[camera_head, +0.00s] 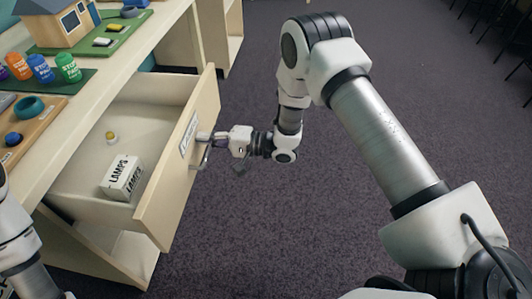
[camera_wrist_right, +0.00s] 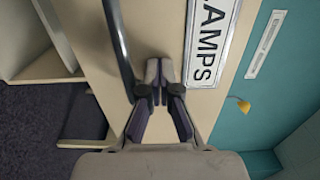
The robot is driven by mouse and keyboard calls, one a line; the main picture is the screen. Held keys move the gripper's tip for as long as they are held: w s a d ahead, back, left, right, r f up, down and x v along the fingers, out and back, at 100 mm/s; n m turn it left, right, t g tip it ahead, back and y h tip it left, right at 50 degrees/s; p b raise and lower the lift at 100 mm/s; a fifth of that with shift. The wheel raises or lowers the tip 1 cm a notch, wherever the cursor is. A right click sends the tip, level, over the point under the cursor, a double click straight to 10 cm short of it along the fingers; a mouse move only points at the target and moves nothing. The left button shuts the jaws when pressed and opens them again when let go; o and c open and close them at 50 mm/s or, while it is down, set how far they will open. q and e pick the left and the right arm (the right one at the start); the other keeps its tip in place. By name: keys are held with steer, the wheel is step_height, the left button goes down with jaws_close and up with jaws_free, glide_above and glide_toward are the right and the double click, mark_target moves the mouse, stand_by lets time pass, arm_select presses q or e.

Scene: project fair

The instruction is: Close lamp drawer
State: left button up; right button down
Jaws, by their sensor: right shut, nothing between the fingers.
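The lamp drawer (camera_head: 125,150) is pulled well out from the desk in the head view. It holds a white box marked LAMPS (camera_head: 122,178) and a small yellow-topped bulb (camera_head: 111,137). Its front panel (camera_head: 190,150) carries a LAMPS label, also seen in the right wrist view (camera_wrist_right: 211,45), and a bar handle (camera_wrist_right: 118,40). My right gripper (camera_head: 205,137) is shut and empty, with its fingertips at the front panel between handle and label (camera_wrist_right: 159,68). I cannot tell whether the tips touch the panel. Part of my left arm shows at the left edge; its gripper is out of view.
The desk top (camera_head: 120,70) above the drawer holds a model house (camera_head: 58,22), several coloured cans (camera_head: 40,68) and a wooden board with a teal ring (camera_head: 29,107). Open carpet (camera_head: 250,220) lies in front of the drawer. Chairs stand at the far right.

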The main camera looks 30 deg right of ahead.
steer(key=b, duration=0.5)
glide_above(130, 144)
steer(key=shift+s+d+f, duration=0.15)
steer(key=shift+s+d, duration=0.05)
steer(key=shift+s, duration=0.15)
steer(key=shift+w+a, duration=0.2)
steer(key=shift+a, duration=0.05)
steer(key=shift+r, duration=0.3)
steer(key=shift+w+r, duration=0.1)
steer(key=shift+r, duration=0.1)
